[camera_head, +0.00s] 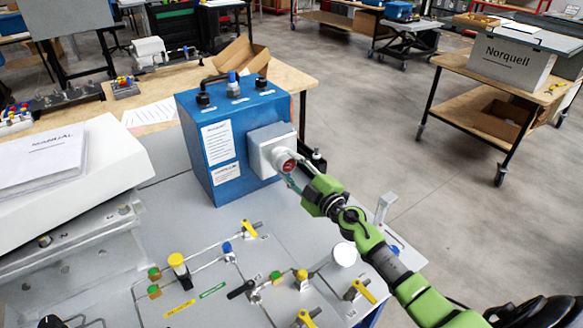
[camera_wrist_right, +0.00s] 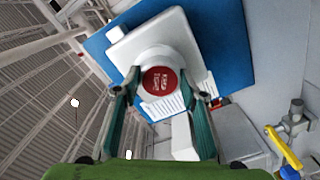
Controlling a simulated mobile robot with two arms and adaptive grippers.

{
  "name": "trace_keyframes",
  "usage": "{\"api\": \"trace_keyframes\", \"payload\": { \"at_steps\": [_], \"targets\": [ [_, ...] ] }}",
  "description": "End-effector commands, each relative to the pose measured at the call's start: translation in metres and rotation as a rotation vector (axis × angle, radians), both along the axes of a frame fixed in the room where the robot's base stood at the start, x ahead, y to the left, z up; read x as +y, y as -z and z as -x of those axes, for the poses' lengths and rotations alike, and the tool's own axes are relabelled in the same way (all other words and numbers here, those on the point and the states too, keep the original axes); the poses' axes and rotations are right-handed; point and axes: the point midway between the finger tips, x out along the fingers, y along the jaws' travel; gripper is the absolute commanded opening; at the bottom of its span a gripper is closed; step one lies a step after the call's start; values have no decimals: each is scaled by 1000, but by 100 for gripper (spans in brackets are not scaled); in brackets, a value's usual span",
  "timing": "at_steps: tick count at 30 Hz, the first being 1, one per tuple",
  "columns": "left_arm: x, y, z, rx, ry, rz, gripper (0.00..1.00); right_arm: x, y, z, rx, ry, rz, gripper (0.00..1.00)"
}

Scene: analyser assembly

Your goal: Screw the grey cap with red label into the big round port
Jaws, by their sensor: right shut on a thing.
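The grey cap with its red label (camera_head: 287,163) is at the front of the pale square housing (camera_head: 262,146) on the blue analyser's (camera_head: 196,140) side. In the right wrist view the round red label (camera_wrist_right: 160,80) faces the camera, in front of the pale housing (camera_wrist_right: 178,40). My right gripper (camera_head: 290,172) reaches in from the lower right. Its green fingers (camera_wrist_right: 164,92) lie on either side of the cap and are shut on it. The big round port is hidden behind the cap, so I cannot tell how deep the cap sits. My left gripper is not in view.
The grey bench panel (camera_head: 215,225) carries valves with yellow handles, including one (camera_head: 250,229) near the analyser, and thin pipes. A white sloped unit with a manual (camera_head: 45,160) stands at left. An open cardboard box (camera_head: 242,57) is behind the analyser. Open floor lies to the right.

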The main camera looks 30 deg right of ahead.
Motion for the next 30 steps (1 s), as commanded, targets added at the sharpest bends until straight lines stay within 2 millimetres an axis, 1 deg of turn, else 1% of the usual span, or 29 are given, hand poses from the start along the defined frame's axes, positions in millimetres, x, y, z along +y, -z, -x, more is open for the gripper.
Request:
{"api": "trace_keyframes", "payload": {
  "at_steps": [2,9,26,30],
  "targets": [
    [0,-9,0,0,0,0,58,1,-4,0,14,1,-102,14],
    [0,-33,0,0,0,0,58,1,-6,0,66,1,-473,14],
    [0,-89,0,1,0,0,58,1,-5,-1,172,0,-1218,14],
    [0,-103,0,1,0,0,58,1,-5,-1,203,1,-1431,14]
  ]
}}
